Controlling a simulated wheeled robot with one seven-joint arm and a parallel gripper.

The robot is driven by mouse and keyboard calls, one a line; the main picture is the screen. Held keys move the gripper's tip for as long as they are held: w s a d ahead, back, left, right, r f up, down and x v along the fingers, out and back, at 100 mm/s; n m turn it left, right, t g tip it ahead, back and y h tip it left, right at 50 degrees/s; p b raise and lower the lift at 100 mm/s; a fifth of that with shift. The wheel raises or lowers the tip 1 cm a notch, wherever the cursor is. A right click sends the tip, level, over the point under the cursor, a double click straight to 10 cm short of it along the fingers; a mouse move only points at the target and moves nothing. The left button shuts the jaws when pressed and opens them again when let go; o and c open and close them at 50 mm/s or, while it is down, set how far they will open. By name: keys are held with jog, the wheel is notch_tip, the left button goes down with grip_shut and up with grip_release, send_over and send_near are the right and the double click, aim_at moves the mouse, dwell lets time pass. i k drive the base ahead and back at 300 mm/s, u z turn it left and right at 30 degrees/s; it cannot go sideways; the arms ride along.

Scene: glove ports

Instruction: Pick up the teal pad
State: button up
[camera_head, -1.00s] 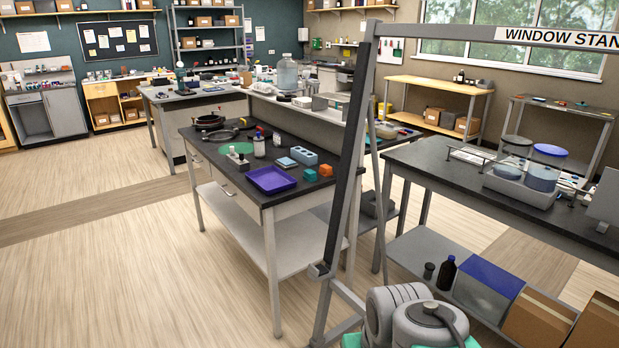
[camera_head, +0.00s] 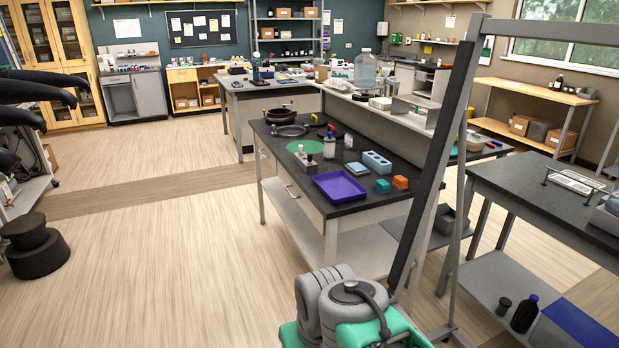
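A small flat square pad (camera_head: 357,169), light blue to teal, lies on the dark top of the middle bench (camera_head: 290,183). It is behind the purple tray (camera_head: 340,186) and left of a blue block with holes (camera_head: 377,161). A flat round green mat (camera_head: 304,154) lies farther left on the same bench, and a small teal cube (camera_head: 382,186) sits right of the tray. My gripper is not in view. Only grey and green parts of my arm show at the bottom, well apart from the bench.
An orange cube (camera_head: 400,182), small bottles (camera_head: 348,141) and pans (camera_head: 292,130) share the bench. A slanted dark frame post (camera_head: 432,170) stands right of my arm. Black finger-like shapes (camera_head: 35,90) and a dark stool-like object (camera_head: 35,245) are at left. The floor (camera_head: 180,260) left of the bench is clear.

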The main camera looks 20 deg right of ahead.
aim_at(382, 187)
jog(key=u, duration=0.35)
jog(key=i, duration=2.35)
jog(key=z, duration=1.35)
jog(key=i, duration=0.45)
jog(key=z, duration=0.2)
